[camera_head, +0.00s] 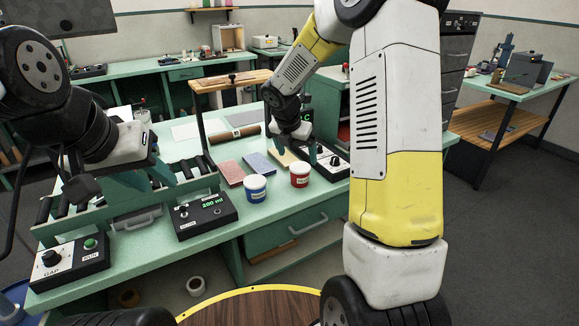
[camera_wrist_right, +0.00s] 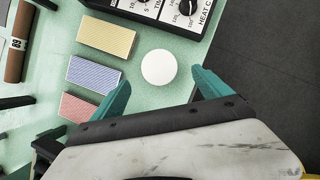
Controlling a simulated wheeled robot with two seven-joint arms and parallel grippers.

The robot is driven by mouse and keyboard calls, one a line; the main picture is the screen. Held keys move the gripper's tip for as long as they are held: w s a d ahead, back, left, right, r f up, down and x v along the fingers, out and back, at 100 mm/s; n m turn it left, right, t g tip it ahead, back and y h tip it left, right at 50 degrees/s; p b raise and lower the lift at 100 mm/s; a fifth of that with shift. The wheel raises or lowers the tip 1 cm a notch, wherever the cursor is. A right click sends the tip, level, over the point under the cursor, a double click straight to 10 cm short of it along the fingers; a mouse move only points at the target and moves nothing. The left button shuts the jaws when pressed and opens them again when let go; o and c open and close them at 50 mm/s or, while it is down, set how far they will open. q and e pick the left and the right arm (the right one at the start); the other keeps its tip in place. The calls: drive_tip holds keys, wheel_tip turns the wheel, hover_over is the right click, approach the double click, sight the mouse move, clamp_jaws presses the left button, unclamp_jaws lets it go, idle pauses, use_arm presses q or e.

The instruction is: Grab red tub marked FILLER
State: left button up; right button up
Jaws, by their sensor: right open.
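The red tub (camera_head: 299,175) with a white lid stands upright on the green workbench; the small lettering on its label is hard to read. A blue tub (camera_head: 255,188) stands just left of it. My right gripper (camera_head: 294,150) is open and empty, above and behind the red tub. In the right wrist view a round white lid (camera_wrist_right: 159,67) lies just beyond the gap between the open fingertips (camera_wrist_right: 160,82); by its place it seems to be the red tub's. My left gripper (camera_head: 150,178) looks open and empty above the roller frame at the left.
Red, blue and yellow pads (camera_wrist_right: 107,36) lie beside the tubs. A HEAT control box (camera_head: 333,163) stands right of the red tub. A display box (camera_head: 207,215) stands left of the blue tub. A wooden-topped frame (camera_head: 232,82) rises behind the pads.

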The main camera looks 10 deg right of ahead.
sight(300, 166)
drive_tip(key=x, duration=0.8)
drive_tip(key=shift+w+f, duration=0.1)
drive_tip(key=shift+w, duration=0.05)
drive_tip(key=shift+c, duration=0.2)
drive_tip(key=c, duration=1.5)
drive_tip(key=shift+c, duration=0.5)
